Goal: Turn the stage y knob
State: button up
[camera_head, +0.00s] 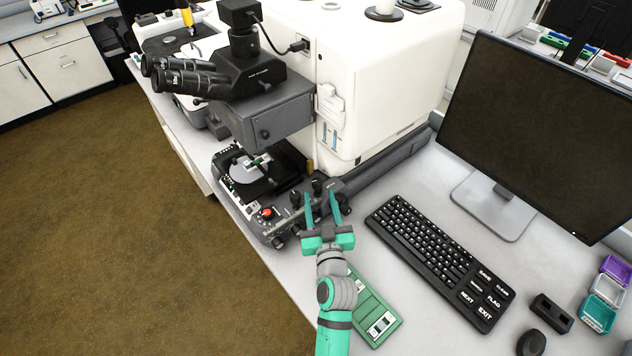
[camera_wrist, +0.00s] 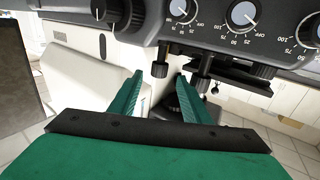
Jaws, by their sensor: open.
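The infrared microscope (camera_head: 385,85) stands on the bench, with its dark stage (camera_head: 270,185) and a control base (camera_head: 262,226) at its front. My gripper (camera_head: 321,206) is at the right end of that base, its green fingers apart and nothing clearly held. In the wrist view, a small black ribbed knob (camera_wrist: 160,69) shows in the gap between the fingertips of my gripper (camera_wrist: 160,76). Another black knob (camera_wrist: 202,78) is just right of the right fingertip. I cannot tell which knob is the stage y knob, or whether a finger touches one.
Numbered dials (camera_wrist: 243,15) line the panel close above the fingers. A red button (camera_head: 267,213) is left of my gripper. A green slide tray (camera_head: 372,301) lies beside my arm. A keyboard (camera_head: 430,255) and monitor (camera_head: 550,130) stand to the right.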

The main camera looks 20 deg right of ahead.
aim_at(319, 186)
jog(key=w, duration=0.2)
jog(key=w+d, duration=0.1)
jog(key=w, duration=0.2)
jog(key=shift+w+d, duration=0.3)
jog(key=shift+w, duration=0.45)
jog(key=shift+a, duration=0.1)
jog(key=c, duration=1)
